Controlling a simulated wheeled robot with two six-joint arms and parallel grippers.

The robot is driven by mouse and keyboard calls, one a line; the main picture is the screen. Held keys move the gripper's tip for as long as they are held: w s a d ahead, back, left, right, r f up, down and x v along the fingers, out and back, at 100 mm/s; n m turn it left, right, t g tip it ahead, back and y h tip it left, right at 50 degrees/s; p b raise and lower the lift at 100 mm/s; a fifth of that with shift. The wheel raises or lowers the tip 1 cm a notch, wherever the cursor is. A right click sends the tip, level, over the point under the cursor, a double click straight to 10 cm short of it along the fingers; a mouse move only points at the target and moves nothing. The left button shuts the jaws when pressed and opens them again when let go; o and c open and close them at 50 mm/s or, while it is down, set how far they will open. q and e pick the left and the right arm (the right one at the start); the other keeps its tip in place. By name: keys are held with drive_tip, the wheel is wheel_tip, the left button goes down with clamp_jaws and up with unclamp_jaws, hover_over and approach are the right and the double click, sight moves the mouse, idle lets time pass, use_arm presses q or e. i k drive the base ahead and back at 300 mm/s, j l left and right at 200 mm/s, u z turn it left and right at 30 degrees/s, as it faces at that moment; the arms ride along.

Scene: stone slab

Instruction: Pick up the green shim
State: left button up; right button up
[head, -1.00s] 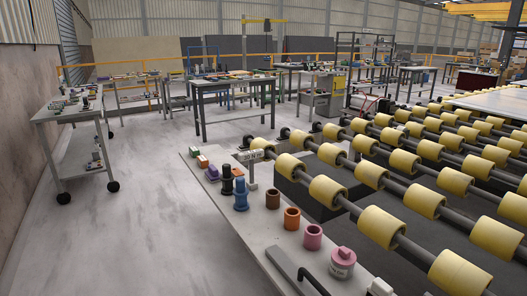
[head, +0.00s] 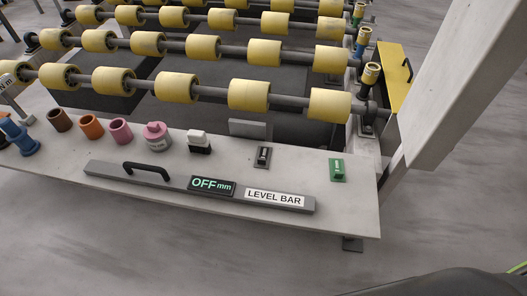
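A small green piece (head: 338,170) lies near the right end of the light grey slab (head: 345,210) and matches the green shim. It looks like a flat green plate with a lighter upright part on it; the marking is too small to read. A similar dark grey piece (head: 263,158) lies to its left. Neither of my grippers shows in the head view, so their state is hidden.
A grey level bar (head: 150,180) with a black handle and an "OFF mm" display lies along the slab's front. Yellow rollers (head: 249,94) run behind; a pale post (head: 455,80) rises right.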

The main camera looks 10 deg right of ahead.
sight(337, 173)
drive_tip(key=z, duration=1)
